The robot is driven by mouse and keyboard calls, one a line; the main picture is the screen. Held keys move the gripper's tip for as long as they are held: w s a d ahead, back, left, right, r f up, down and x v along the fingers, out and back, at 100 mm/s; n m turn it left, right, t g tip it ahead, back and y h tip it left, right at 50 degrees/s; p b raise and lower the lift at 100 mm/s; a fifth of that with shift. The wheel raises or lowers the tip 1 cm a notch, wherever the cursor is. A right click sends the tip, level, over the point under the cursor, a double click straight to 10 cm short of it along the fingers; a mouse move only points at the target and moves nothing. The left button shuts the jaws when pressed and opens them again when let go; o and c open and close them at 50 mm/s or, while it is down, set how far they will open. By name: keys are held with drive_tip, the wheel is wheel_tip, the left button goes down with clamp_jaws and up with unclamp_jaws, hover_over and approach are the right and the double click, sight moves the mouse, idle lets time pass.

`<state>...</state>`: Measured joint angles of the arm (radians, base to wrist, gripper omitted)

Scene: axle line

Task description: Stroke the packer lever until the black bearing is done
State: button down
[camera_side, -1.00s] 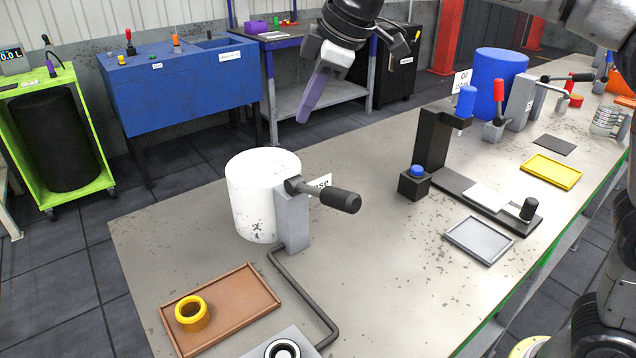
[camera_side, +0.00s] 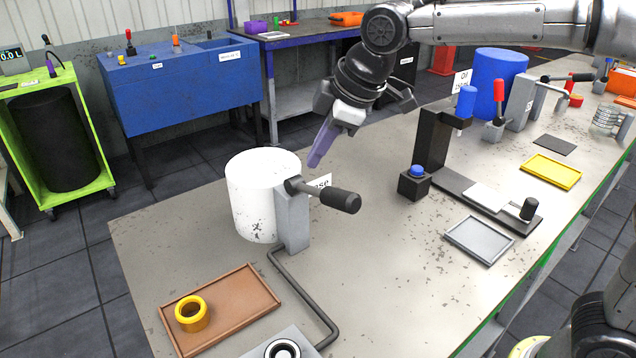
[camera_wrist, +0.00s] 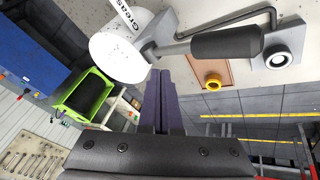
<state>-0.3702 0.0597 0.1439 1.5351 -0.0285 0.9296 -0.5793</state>
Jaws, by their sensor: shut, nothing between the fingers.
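The packer lever (camera_side: 340,199) has a black grip and juts right from a grey block on the white grease drum (camera_side: 256,196); in the wrist view the lever (camera_wrist: 225,42) crosses just beyond my fingertips. My gripper (camera_side: 316,163) has purple fingers, shut and empty, above and behind the lever, apart from it. The fingers also show in the wrist view (camera_wrist: 160,72). The black bearing (camera_side: 283,351) sits on a grey plate at the bottom edge, partly cut off; it also shows in the wrist view (camera_wrist: 278,58). A bent pipe (camera_side: 312,305) runs from the block to the plate.
A yellow ring (camera_side: 192,314) lies in a brown tray (camera_side: 240,291) left of the plate. A black press stand (camera_side: 432,140) and a grey tray (camera_side: 480,240) are to the right. The bench between drum and press is clear.

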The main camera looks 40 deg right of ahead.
sight(326, 190)
drive_tip(key=shift+s+f, duration=0.2)
drive_tip(key=shift+f, duration=0.45)
drive_tip(key=shift+f, duration=0.1)
idle(1.6)
drive_tip(key=shift+s+f, duration=0.15)
drive_tip(key=shift+f, duration=0.15)
drive_tip(key=shift+s+f, duration=0.25)
drive_tip(key=shift+f, duration=0.45)
drive_tip(key=shift+s+f, duration=0.25)
drive_tip(key=shift+f, duration=0.45)
drive_tip(key=shift+s+f, duration=0.25)
drive_tip(key=shift+f, duration=0.45)
idle(2.3)
drive_tip(key=shift+w+r, duration=0.3)
drive_tip(key=shift+r, duration=0.55)
drive_tip(key=shift+w+r, duration=0.3)
drive_tip(key=shift+r, duration=0.55)
drive_tip(key=shift+w+r, duration=0.3)
drive_tip(key=shift+r, duration=0.55)
